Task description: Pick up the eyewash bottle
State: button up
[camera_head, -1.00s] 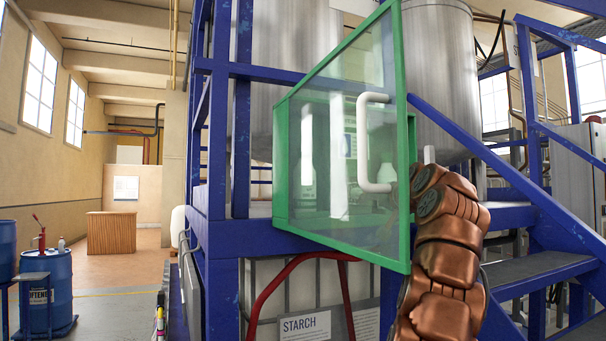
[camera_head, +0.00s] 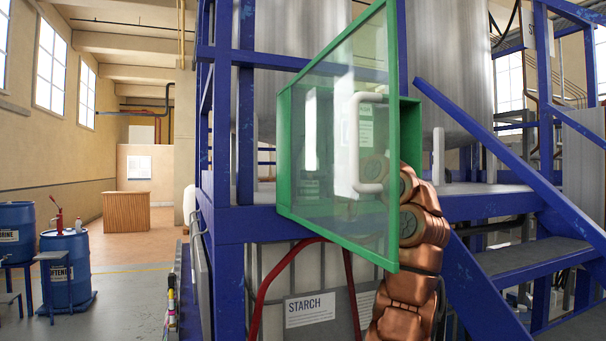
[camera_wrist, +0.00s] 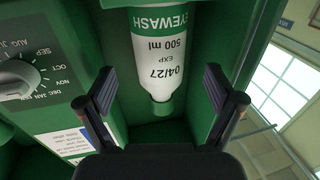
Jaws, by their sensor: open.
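The eyewash bottle (camera_wrist: 158,50) is white with a green band and a label reading EYEWASH, 500 ml and EXP 04/27. In the wrist view it stands inside a green cabinet (camera_wrist: 210,60), its narrow end pointing down the picture toward my gripper (camera_wrist: 160,98). My gripper is open and empty, its fingers on either side of the line of the bottle, apart from it. In the head view the green cabinet (camera_head: 284,160) has its clear door (camera_head: 330,190) swung open. White shapes show behind the glass, but I cannot tell which is the bottle. My gripper is mostly hidden there.
A dial with month names (camera_wrist: 18,80) and a white label (camera_wrist: 68,145) lie left of the bottle. The door's white handle (camera_head: 371,188) is close to my arm. Blue frame posts and a stair rail (camera_head: 500,150) stand around the cabinet. Blue drums (camera_head: 66,268) stand far left.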

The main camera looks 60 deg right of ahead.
jog(key=shift+f+p+x, duration=0.1)
jog(key=shift+p+x, duration=0.65)
jog(key=shift+x, duration=0.75)
jog(key=shift+f+p+x, duration=0.15)
jog(key=shift+p+x, duration=0.55)
jog(key=shift+x, duration=0.8)
grip_shut()
